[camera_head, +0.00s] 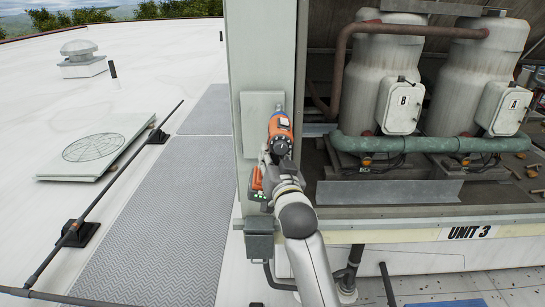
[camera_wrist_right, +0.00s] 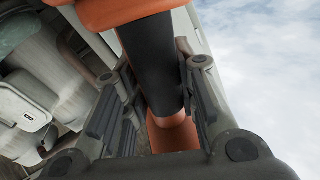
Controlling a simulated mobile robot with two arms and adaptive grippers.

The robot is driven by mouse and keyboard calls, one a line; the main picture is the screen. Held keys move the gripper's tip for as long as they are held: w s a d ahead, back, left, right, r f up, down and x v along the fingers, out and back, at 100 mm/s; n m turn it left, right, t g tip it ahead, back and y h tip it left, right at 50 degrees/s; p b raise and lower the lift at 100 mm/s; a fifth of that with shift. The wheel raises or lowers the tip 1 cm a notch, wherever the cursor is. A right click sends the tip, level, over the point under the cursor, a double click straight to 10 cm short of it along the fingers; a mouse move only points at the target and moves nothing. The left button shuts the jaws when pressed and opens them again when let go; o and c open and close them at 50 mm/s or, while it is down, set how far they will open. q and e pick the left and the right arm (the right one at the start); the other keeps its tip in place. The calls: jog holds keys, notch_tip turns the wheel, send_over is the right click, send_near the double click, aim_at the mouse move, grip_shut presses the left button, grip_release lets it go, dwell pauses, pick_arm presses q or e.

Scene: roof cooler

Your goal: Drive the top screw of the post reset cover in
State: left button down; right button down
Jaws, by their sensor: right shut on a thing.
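An orange and black power driver (camera_head: 279,128) is in my right gripper (camera_head: 278,163), in front of the post (camera_head: 268,45). The pale grey post reset cover (camera_head: 254,104) is a flat plate on the post's front face. The driver overlaps the cover's right side, its front end toward the post. I cannot tell whether its bit touches a screw. The top screw cannot be made out. In the right wrist view, the fingers are closed around the driver's black grip (camera_wrist_right: 153,62). My left gripper is out of view.
The open unit bay right of the post holds two grey compressors, with boxes B (camera_head: 401,106) and A (camera_head: 505,108) and a green pipe (camera_head: 440,144). A small grey box (camera_head: 260,240) sits low on the post. A walkway (camera_head: 165,220) and a pipe run lie left.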

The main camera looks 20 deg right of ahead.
jog(key=shift+s+r, duration=0.15)
jog(key=shift+r, duration=0.2)
jog(key=shift+r+p, duration=0.15)
jog(key=shift+p, duration=0.35)
dwell(0.8)
jog(key=shift+w+d, duration=0.2)
jog(key=shift+w, duration=0.65)
dwell(1.2)
